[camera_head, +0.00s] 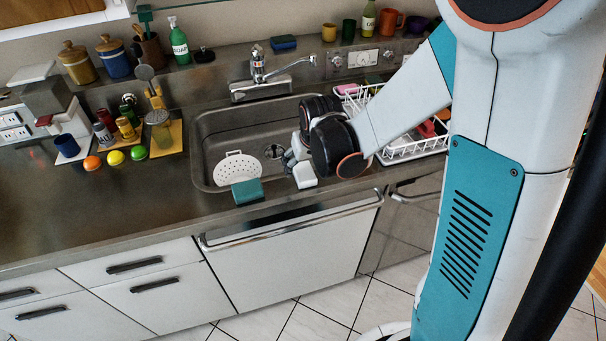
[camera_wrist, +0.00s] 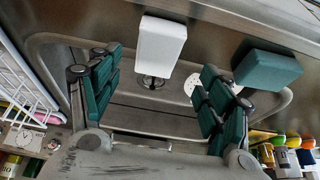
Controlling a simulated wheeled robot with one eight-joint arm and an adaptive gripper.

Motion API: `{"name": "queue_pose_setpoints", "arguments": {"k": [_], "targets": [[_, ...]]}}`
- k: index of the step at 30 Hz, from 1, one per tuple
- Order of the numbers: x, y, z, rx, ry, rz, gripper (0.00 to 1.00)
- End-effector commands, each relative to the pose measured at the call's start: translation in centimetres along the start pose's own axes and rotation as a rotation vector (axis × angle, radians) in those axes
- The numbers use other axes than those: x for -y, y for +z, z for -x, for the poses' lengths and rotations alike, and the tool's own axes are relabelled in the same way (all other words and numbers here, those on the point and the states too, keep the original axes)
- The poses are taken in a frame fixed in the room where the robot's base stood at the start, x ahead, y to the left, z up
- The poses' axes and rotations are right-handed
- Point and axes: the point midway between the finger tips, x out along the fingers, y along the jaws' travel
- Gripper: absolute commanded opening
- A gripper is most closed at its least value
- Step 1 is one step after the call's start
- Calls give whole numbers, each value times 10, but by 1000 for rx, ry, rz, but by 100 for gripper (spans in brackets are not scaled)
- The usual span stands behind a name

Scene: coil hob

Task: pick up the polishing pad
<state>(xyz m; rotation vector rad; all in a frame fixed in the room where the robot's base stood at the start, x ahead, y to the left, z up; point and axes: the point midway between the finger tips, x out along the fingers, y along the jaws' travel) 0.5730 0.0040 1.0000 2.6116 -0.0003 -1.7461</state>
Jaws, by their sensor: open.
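A white block (camera_head: 305,175), which looks like the polishing pad, rests at the front edge of the sink. In the wrist view the white block (camera_wrist: 162,45) lies ahead of my gripper (camera_wrist: 160,75), between the lines of its two green-padded fingers. The fingers are spread apart, with nothing held between them. In the head view my gripper (camera_head: 297,155) is over the sink, just behind the block and partly hidden by my wrist. Whether a finger touches the block cannot be told.
A teal sponge (camera_head: 247,191) lies on the front rim, left of the block; it also shows in the wrist view (camera_wrist: 268,66). A white round strainer (camera_head: 238,168) is in the sink (camera_head: 215,125). A white dish rack (camera_head: 415,148) stands right. The faucet (camera_head: 259,78) is behind.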

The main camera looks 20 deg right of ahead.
Motion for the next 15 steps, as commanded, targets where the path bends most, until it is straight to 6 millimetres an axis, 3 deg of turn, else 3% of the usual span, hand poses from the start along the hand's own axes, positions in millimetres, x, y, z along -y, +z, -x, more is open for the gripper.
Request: {"name": "queue_pose_setpoints", "arguments": {"k": [9,15], "targets": [[-5,2,-38,0,0,-1,72],[-5,2,-52,0,0,0,72]]}}
